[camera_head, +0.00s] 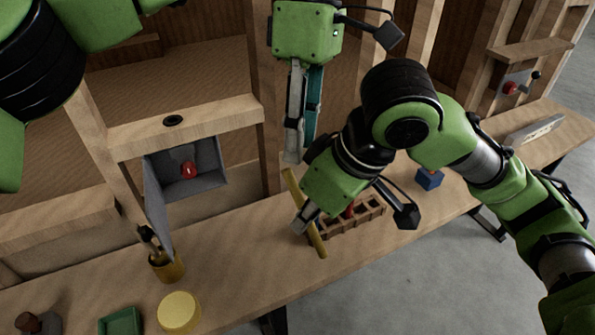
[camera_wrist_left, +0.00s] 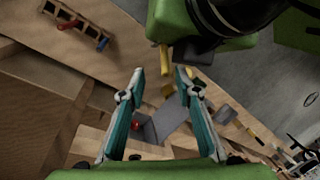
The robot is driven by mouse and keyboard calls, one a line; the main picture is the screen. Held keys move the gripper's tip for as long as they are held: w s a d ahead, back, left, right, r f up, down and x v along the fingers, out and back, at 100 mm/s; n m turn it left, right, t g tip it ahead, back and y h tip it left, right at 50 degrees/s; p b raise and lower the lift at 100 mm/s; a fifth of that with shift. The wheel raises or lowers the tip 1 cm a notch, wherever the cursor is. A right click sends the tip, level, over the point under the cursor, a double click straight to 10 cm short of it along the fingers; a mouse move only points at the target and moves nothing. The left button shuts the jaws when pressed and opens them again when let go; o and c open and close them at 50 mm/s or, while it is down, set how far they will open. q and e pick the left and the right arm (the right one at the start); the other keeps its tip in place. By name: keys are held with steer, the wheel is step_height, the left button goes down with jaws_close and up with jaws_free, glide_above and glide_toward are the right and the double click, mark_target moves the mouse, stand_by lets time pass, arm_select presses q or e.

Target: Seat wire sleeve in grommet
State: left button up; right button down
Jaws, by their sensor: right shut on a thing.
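A yellow tube (camera_head: 317,243), which I take to be the wire sleeve, is held by my right gripper (camera_head: 306,216) above the bench, tilted. In the left wrist view the yellow tube (camera_wrist_left: 166,62) shows ahead, near the gap between the fingertips. My left gripper (camera_head: 295,158) hangs fingers down just above the tube's upper end. In its wrist view the left gripper (camera_wrist_left: 160,72) is open with nothing between its fingers; I cannot tell whether it touches the tube. A dark oval ring (camera_head: 173,121), likely the grommet, sits in the wooden crossbeam at the left, apart from the tube.
A grey open box (camera_head: 215,178) with a red knob (camera_head: 189,170) is below the crossbeam. On the bench are a slotted wooden rack (camera_head: 372,211), a blue block (camera_head: 430,179), a yellow cup (camera_head: 168,270), a yellow disc (camera_head: 179,311) and a green tray (camera_head: 120,321). Wooden studs stand behind.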

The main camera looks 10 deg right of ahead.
mark_target(288, 174)
arm_select(q)
steer(key=x, duration=0.7)
steer(key=shift+f, duration=0.3)
steer(key=shift+s, duration=0.1)
jaws_close()
arm_select(e)
steer(key=c, duration=2)
jaws_free()
steer(key=shift+s, duration=0.1)
steer(key=shift+c, duration=0.2)
